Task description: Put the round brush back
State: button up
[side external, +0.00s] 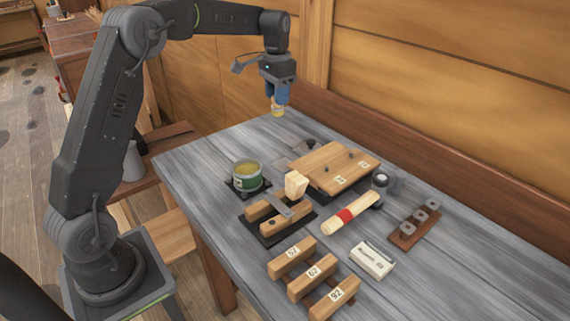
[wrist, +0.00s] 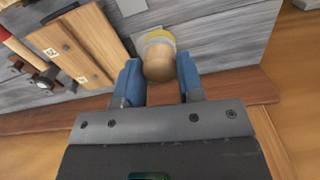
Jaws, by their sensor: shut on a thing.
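The round brush has a rounded wooden handle (wrist: 158,66) with a pale yellow end beyond it in the wrist view. In the side view its yellowish lower end (side external: 278,111) shows below the blue fingers. My gripper (side external: 277,97) is shut on the brush and holds it above the far left part of the grey table. In the wrist view the handle sits between the two blue fingers of my gripper (wrist: 159,82). A green can (side external: 246,177) with yellow contents stands on a dark mat, below and left of the brush. I cannot tell which spot is the brush's own place.
A wooden board (side external: 333,166) lies at the table's middle back. A slotted wooden block (side external: 280,213), a red-banded rod (side external: 350,213), numbered blocks (side external: 313,277), a white box (side external: 373,260) and a brown rail (side external: 414,228) crowd the front and right. The far left tabletop (side external: 215,153) is clear.

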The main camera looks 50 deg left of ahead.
jog(key=s+a+f+n, duration=0.1)
jog(key=s+a, duration=0.3)
jog(key=s, duration=0.4)
jog(key=shift+w+d+f, duration=1)
jog(key=shift+d+f, duration=0.5)
jog(key=shift+f, duration=0.45)
jog(key=shift+w+d+f, duration=1.05)
jog(key=shift+d+f, duration=0.5)
jog(key=shift+f, duration=0.35)
jog(key=shift+w+d+f, duration=1)
jog(key=shift+d+f, duration=0.5)
jog(key=shift+f, duration=0.45)
jog(key=shift+f, duration=0.15)
jog(key=o, duration=0.9)
jog(key=shift+o, duration=0.2)
